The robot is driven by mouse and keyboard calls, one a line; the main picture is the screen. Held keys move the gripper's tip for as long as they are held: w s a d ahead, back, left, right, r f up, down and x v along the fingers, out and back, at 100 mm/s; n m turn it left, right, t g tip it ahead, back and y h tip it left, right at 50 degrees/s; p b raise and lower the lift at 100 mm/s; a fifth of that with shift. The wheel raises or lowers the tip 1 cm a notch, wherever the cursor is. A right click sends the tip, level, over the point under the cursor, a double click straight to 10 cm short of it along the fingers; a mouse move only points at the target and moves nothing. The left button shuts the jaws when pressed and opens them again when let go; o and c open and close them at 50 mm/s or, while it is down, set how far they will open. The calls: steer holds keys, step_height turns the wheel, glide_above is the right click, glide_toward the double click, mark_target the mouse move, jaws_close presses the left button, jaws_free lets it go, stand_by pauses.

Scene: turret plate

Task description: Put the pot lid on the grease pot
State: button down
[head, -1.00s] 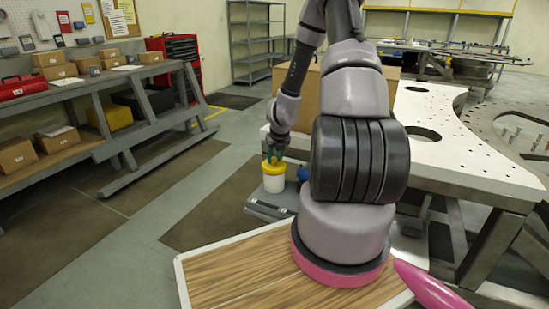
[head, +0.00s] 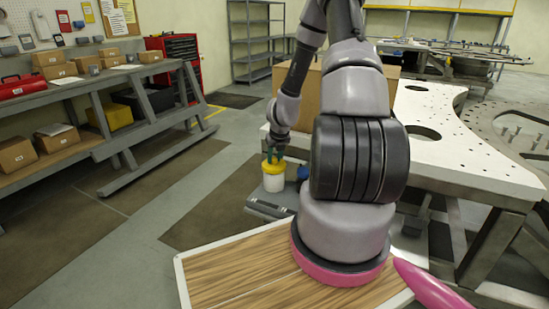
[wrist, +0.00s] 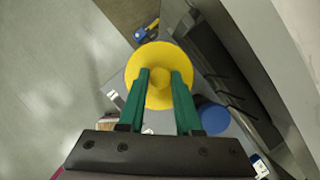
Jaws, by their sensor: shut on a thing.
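The pot lid (head: 272,170) is yellow and round with a knob. It is at the top of the white grease pot (head: 273,184), left of my arm in the head view. I cannot tell whether it is fully seated or a small gap remains. In the wrist view the lid (wrist: 158,52) fills the middle and hides the pot beneath it. My gripper (wrist: 160,75) has green fingers on either side of the knob and is shut on it. It also shows in the head view (head: 273,156), above the pot.
The pot stands by a low grey surface (head: 268,208) beside the white turret plate (head: 470,165). A blue round thing (wrist: 213,118) is close to the right of the lid. A cardboard box (head: 310,100) stands behind my arm. Open floor lies to the left.

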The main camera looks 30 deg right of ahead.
steer(key=shift+f, duration=0.85)
stand_by(0.8)
steer(key=shift+c, duration=0.2)
jaws_free()
steer(key=shift+r, duration=0.15)
steer(key=shift+r, duration=3.4)
